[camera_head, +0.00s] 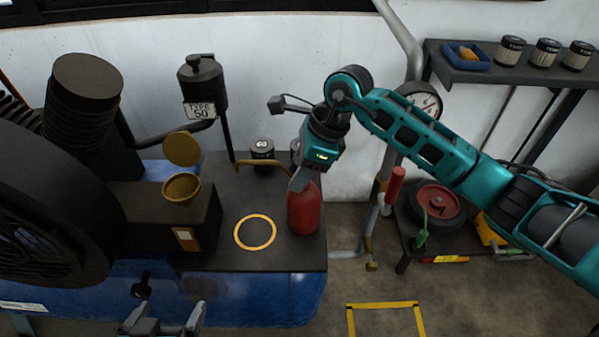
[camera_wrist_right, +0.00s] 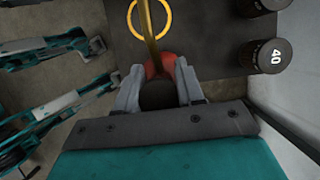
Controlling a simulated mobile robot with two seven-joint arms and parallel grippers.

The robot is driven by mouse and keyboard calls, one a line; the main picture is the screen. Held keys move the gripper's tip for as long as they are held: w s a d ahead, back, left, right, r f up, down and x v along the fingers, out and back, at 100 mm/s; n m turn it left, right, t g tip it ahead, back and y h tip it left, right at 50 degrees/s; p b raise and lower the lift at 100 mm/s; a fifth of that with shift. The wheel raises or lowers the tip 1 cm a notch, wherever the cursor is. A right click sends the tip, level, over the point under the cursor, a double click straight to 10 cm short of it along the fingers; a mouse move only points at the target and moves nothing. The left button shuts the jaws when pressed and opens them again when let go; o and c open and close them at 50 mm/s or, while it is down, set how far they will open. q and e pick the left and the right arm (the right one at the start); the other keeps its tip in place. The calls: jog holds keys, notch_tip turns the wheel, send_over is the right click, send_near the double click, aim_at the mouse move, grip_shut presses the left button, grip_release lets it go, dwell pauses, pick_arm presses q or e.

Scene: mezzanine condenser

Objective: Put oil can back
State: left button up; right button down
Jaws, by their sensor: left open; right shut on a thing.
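The oil can (camera_head: 304,209) is a red body with a long brass spout that points left in the head view. It is upright at the right part of the dark platform, beside the yellow ring mark; I cannot tell if its base touches. My right gripper (camera_head: 301,182) is shut on the can's top from above. In the right wrist view the red can (camera_wrist_right: 155,66) shows between the fingers, and its spout crosses the yellow ring (camera_wrist_right: 149,19). My left gripper (camera_head: 165,322) is open and empty at the bottom left, in front of the blue tank.
A brass funnel cup with raised lid (camera_head: 182,190) stands left of the ring (camera_head: 255,232). Dark cans (camera_head: 262,150) stand behind the spout. A shelf (camera_head: 470,72) holds several cans and a blue tray. A yellow floor outline (camera_head: 384,305) lies at lower right.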

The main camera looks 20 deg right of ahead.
pick_arm(q)
jog(key=shift+r, duration=0.1)
pick_arm(e)
jog(key=shift+f, duration=0.25)
jog(key=shift+f, duration=0.15)
jog(key=c, duration=0.7)
grip_release()
pick_arm(q)
jog(key=shift+d, duration=0.1)
pick_arm(e)
jog(key=shift+r, duration=0.25)
pick_arm(q)
jog(key=shift+s+a+p, duration=0.25)
jog(key=shift+a+p, duration=0.15)
jog(key=shift+p, duration=0.2)
pick_arm(e)
jog(key=v, duration=1.2)
pick_arm(q)
jog(key=shift+w+r, duration=0.1)
pick_arm(e)
jog(key=shift+f, duration=0.1)
